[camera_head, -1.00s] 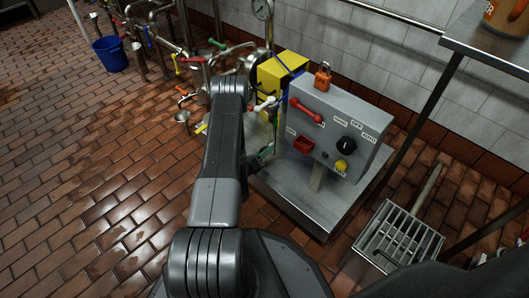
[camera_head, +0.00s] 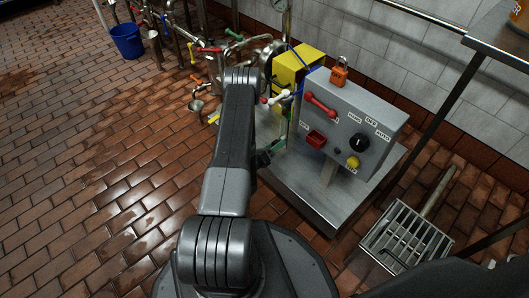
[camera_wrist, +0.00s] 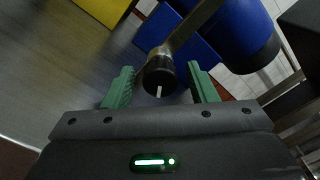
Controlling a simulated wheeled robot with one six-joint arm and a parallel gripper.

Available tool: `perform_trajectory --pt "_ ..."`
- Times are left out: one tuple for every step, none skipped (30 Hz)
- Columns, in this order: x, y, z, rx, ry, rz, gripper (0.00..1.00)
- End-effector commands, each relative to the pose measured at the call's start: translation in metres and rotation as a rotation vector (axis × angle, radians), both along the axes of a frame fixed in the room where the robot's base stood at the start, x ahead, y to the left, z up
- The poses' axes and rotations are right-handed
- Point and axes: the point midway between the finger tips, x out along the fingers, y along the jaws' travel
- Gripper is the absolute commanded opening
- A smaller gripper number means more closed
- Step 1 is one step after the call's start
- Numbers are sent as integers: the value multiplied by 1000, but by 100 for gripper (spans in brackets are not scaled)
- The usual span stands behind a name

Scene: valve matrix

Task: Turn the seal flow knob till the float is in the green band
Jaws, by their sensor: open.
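A round dark knob (camera_wrist: 159,76) with a white pointer line sits at the end of a metal stem in the wrist view. I take it for the seal flow knob, though no label shows. My gripper (camera_wrist: 160,68) is open, with one green finger on each side of the knob and gaps on both sides. I cannot tell how deep the knob sits between the fingers. In the head view my gripper (camera_head: 270,149) is low, left of the grey control box, partly hidden by my arm. I cannot make out the float or its green band.
The grey control box (camera_head: 382,112) has a red handle, black selector and yellow button, and stands on a metal plinth (camera_head: 318,198). A blue cylindrical body (camera_wrist: 232,32) is close at right in the wrist view. A floor grate (camera_head: 405,238) lies right. Open tiled floor is left.

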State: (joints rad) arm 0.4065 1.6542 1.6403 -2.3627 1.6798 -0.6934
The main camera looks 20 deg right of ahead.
Motion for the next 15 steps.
perform_trajectory --pt "-2 7 1 3 3 5 52" --pt "-4 12 1 2 4 5 52" --pt "-7 18 2 2 6 6 52" --pt "-9 24 3 1 6 7 52" --pt "-10 29 2 1 4 6 52" --pt "-13 36 2 1 5 7 52" --pt "-16 42 2 2 5 8 52" --pt "-18 47 2 1 6 8 52" --pt "-21 54 2 1 6 7 52" --pt "-23 59 2 2 4 7 52" --pt "-25 64 2 1 5 8 52" --pt "-28 70 2 0 4 7 52" --pt "-30 75 3 0 4 7 52" --pt "-31 80 2 0 4 7 52" --pt "-34 85 2 0 4 7 52"
